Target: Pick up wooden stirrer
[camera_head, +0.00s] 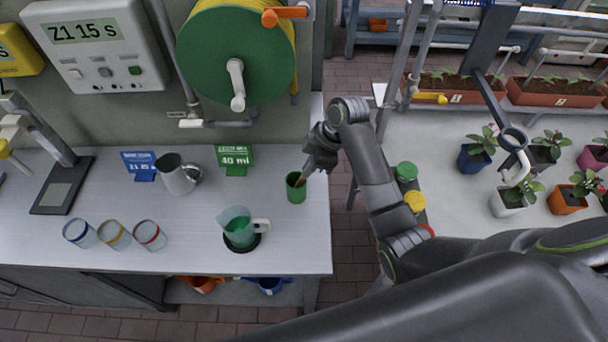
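The wooden stirrer (300,181) is a thin light-brown stick standing in a green cup (296,192) near the right end of the white counter. Only a short upper piece of it shows above the rim, leaning to the right. My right gripper (308,170) is right at the top of the stirrer, above the cup, coming in from the right. The fingers are small and dark here, and I cannot tell whether they are closed on the stick. My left gripper is not in view.
A beaker with green liquid (238,228), a metal pitcher (177,175), a green "40 ml" sign (235,158) and several glasses (115,235) stand on the counter (200,250). A green hose reel (236,50) hangs behind. Potted plants (566,199) stand on the right table.

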